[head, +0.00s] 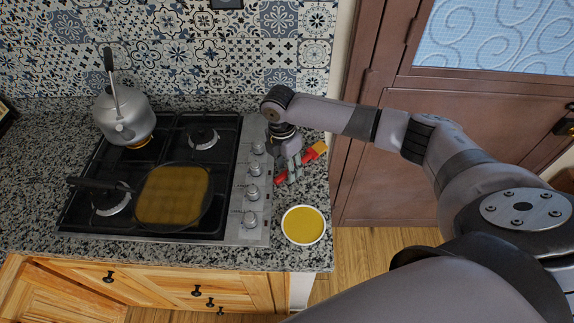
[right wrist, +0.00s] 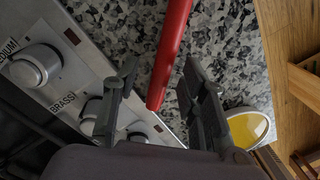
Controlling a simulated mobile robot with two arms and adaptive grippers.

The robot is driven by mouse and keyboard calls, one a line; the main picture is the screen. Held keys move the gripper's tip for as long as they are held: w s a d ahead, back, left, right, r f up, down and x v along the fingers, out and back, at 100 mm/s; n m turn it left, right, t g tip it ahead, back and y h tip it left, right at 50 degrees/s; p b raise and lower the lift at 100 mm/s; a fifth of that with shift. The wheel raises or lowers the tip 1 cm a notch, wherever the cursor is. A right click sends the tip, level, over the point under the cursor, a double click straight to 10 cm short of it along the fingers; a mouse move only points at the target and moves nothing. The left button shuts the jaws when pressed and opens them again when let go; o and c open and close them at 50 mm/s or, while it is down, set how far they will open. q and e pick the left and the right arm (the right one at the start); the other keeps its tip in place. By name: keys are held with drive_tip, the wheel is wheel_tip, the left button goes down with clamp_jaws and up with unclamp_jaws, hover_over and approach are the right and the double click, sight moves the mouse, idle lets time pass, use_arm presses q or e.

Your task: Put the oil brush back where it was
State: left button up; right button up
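The oil brush (head: 316,151) has a red handle and a yellow-orange head. In the head view it lies on the granite counter right of the stove, its head toward the upper right, with the middle partly hidden by my right gripper (head: 291,170). In the right wrist view the red handle (right wrist: 172,45) runs between the two spread fingers of my right gripper (right wrist: 159,82), with gaps on both sides. The gripper is open and points down at the handle. A white bowl of yellow oil (head: 303,225) stands on the counter in front of the brush. My left gripper is not in view.
The gas stove (head: 230,215) with its knobs is just left of the brush. A dark pan (head: 172,195) with yellow-brown contents and a kettle (head: 124,116) stand on it. The tiled wall (head: 215,50) rises behind. The counter's right edge is close to the bowl.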

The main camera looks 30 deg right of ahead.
drive_tip(key=shift+r, duration=0.1)
wheel_tip(320, 180, up, 12)
drive_tip(key=b, duration=0.3)
drive_tip(key=shift+w+a, duration=0.35)
drive_tip(key=shift+a, duration=0.05)
